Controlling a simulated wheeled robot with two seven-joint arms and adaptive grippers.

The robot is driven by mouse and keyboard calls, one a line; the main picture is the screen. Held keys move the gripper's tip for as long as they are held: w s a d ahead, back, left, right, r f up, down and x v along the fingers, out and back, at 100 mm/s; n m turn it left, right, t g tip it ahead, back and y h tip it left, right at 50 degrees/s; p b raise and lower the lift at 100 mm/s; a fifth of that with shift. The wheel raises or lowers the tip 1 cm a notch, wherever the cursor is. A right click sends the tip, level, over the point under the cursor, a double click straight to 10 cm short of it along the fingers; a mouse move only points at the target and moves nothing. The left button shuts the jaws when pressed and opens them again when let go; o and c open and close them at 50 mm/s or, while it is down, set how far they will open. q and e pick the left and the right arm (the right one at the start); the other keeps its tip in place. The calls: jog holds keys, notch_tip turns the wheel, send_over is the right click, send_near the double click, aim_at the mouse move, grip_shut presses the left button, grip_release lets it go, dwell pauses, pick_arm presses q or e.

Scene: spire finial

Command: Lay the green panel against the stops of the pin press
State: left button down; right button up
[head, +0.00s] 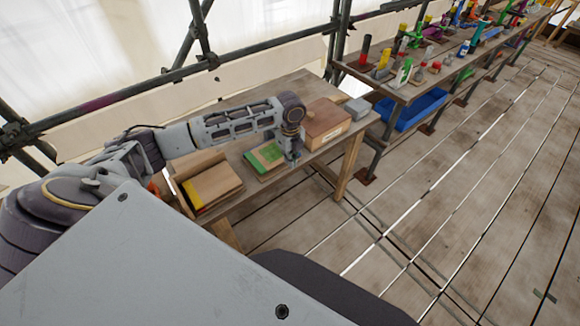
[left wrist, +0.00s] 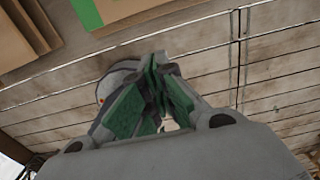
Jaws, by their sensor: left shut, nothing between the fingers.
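My left gripper (head: 294,158) points down just right of the green panel, by the bench's front edge. In the left wrist view its fingers (left wrist: 160,62) are closed together and empty. My right gripper is not in view.
A tray of wooden boards (head: 212,184) with a yellow strip stands left on the bench (head: 290,88). A brown box (head: 326,122) and a grey block (head: 357,107) stand to the right. A shelf (head: 405,88) of tools and a blue bin (head: 412,110) are beyond.

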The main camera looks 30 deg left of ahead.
pick_arm(q)
jog(key=shift+r, duration=0.9)
